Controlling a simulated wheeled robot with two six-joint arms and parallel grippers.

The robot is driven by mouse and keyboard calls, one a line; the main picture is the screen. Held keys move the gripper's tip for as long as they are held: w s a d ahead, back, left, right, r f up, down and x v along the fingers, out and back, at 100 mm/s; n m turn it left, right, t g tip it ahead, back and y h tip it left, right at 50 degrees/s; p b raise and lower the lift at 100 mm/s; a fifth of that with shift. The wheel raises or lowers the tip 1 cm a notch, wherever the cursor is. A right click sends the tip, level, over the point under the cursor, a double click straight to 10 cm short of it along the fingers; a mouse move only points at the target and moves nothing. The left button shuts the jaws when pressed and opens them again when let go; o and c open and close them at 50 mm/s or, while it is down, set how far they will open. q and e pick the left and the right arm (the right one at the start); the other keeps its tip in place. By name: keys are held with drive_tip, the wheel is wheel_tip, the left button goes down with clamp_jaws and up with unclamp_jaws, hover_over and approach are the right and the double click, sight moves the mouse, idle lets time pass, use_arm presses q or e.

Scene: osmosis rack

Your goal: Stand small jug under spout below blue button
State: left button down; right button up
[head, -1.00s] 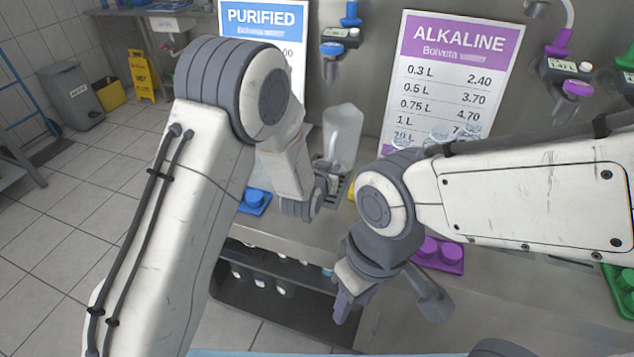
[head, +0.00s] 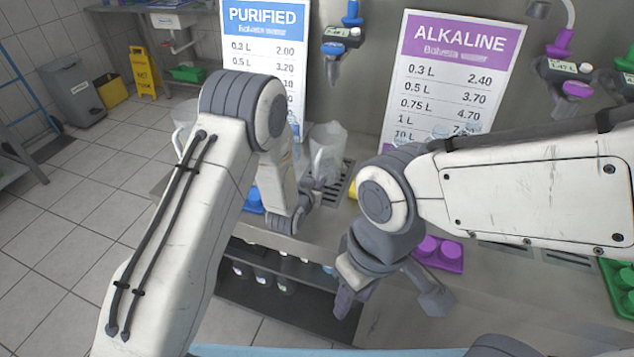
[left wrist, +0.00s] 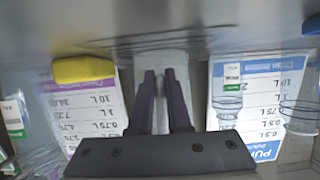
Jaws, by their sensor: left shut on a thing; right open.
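The small jug (head: 327,150) is clear and seems upright above the left part of the steel drip grate (head: 345,180); I cannot tell whether it rests there. The blue button (head: 333,48) is on a wall dispenser, with its spout (head: 332,72) higher than the jug and roughly in line with it in the picture. My left gripper (head: 311,188) is shut on the small jug, at its near side. In the left wrist view, the purple-grey fingers (left wrist: 160,90) close on a pale part of it. My right gripper (head: 390,302) is open and empty in front of the counter.
A larger clear jug (head: 184,118) is partly behind my left arm. Price signs Purified (head: 265,18) and Alkaline (head: 455,40) stand at the wall. A yellow piece (left wrist: 83,70) is beside the jug. Purple caps (head: 440,252) and a green tray (head: 615,285) lie to the right.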

use_arm(q)
drive_tip(key=c, duration=0.9)
unclamp_jaws()
drive_tip(key=shift+o, duration=0.2)
drive_tip(key=shift+r+p, duration=0.2)
drive_tip(key=shift+p, duration=0.15)
drive_tip(key=b+v, duration=0.1)
drive_tip(key=v, duration=1)
drive_tip(key=shift+s+a+b, duration=0.1)
drive_tip(key=shift+s+b, duration=0.25)
drive_tip(key=shift+b, duration=0.05)
drive_tip(key=s+d+r+m+g, duration=0.1)
drive_tip(key=s+d+r+g, duration=0.15)
drive_tip(key=s, duration=0.25)
drive_tip(key=s+d+r+m+g, duration=0.1)
drive_tip(key=s+d+g, duration=0.1)
drive_tip(key=s+g, duration=0.3)
drive_tip(key=s+a+r+g+y, duration=0.1)
drive_tip(key=s+a+r+g, duration=0.1)
drive_tip(key=s, duration=0.7)
drive_tip(key=s+a+r+m+g+y, duration=0.1)
drive_tip(key=s+a+r+g+y, duration=0.1)
drive_tip(key=s, duration=0.8)
wheel_tip(320, 180, up, 2)
drive_tip(key=shift+s+a+r+m+g, duration=0.15)
drive_tip(key=shift+a+m+g, duration=0.2)
drive_tip(key=shift+g, duration=0.2)
